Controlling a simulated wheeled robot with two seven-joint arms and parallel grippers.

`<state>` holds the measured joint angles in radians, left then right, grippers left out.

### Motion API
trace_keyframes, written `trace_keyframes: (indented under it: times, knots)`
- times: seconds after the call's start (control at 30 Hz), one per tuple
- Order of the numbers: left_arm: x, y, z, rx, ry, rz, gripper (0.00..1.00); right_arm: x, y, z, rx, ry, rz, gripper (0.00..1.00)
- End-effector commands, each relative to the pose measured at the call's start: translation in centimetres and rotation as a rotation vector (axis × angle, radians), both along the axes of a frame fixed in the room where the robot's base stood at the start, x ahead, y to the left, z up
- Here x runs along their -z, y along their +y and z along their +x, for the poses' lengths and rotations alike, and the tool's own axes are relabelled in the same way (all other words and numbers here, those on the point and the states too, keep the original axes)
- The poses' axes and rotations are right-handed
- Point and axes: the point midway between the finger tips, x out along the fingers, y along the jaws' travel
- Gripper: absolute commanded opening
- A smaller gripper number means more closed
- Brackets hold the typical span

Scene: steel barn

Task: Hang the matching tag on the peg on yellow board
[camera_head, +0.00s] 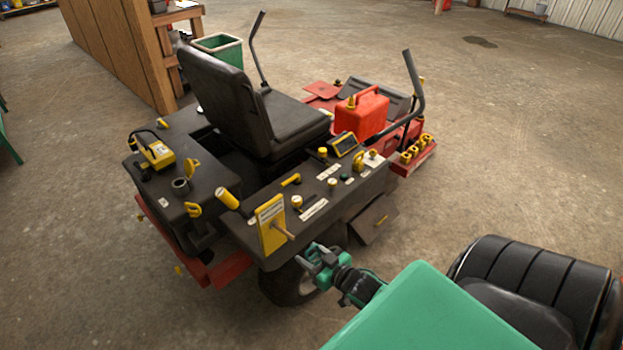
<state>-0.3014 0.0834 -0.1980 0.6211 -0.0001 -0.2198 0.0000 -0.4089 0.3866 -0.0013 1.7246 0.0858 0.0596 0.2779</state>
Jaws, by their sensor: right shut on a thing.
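The yellow board (270,225) stands upright on the near side of the mower's dark deck, with a pale label along its top. A light wooden peg (284,232) sticks out from its face to the right. My right gripper (312,256), green and dark, is just below and to the right of the peg, apart from the board. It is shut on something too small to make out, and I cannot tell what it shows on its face. I cannot clearly make out a tag anywhere. My left gripper is not in view.
The riding mower (240,150) has a black seat (232,105), upright levers and several yellow fittings. A red fuel can (361,113) sits on its front part. A wooden partition (120,50) and green bin (221,48) stand behind. The concrete floor at the right is clear.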

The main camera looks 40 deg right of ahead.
Motion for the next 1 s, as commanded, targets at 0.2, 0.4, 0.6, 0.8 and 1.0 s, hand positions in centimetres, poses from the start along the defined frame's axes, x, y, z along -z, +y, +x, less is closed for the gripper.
trace_keyframes:
  times: [0.2, 0.4, 0.6, 0.8, 1.0]
  knots:
    - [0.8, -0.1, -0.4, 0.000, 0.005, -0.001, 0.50, 0.2, 0.2, 1.2, -0.001, -0.002, 0.000, 0.25]
    - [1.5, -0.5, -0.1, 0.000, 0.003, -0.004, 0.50, 0.3, 0.3, 2.4, -0.001, -0.002, 0.000, 0.25]
    - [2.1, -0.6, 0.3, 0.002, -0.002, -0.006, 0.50, 0.4, 0.4, 3.6, -0.001, -0.001, -0.001, 0.25]
    - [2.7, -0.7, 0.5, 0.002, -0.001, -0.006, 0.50, 0.5, 0.4, 4.8, -0.001, -0.002, -0.001, 0.25]
    - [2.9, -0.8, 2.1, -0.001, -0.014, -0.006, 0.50, 0.6, 0.5, 6.0, -0.001, -0.002, -0.001, 0.25]
